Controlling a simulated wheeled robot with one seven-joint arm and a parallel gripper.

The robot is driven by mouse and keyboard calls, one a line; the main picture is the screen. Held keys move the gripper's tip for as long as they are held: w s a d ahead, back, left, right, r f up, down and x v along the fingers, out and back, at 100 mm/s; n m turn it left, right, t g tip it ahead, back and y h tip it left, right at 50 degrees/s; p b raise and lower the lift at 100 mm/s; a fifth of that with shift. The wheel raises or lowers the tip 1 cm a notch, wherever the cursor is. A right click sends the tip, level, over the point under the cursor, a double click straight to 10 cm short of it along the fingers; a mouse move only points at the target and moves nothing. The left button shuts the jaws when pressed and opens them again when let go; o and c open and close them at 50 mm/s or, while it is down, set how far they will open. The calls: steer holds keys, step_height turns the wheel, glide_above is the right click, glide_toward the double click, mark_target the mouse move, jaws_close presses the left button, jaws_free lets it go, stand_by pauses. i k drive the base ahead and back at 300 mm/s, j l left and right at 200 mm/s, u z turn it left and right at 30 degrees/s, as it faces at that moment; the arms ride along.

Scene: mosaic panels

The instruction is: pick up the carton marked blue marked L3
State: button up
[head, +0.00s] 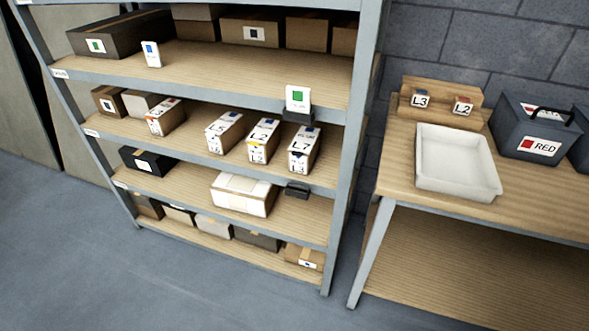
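A row of white-topped cartons stands on the shelf's middle board. The leftmost carton (165,117) has a red-orange mark and a label that seems to read L3. The small marks are hard to tell apart. On the table, a small block or card with a blue mark reads L3 (421,100) in a wooden holder (440,88). My gripper is not in view.
A red-marked L2 piece (463,106) sits beside the L3 one. An empty white tray (455,160) and a dark box labelled RED (536,132) are on the table (430,205). Other boxes fill the shelf unit (343,180). The floor (190,285) in front is clear.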

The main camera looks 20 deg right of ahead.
mark_target(303, 166)
steer(key=i+j, duration=0.15)
steer(key=j, duration=0.15)
steer(key=i+j+z, duration=0.2)
steer(key=i+j, duration=0.15)
steer(key=j, duration=0.25)
steer(key=i+j, duration=0.15)
steer(key=j, duration=0.2)
steer(key=i+j+z, duration=0.1)
steer(key=j, duration=0.2)
steer(key=i+l, duration=0.2)
steer(key=i, duration=0.1)
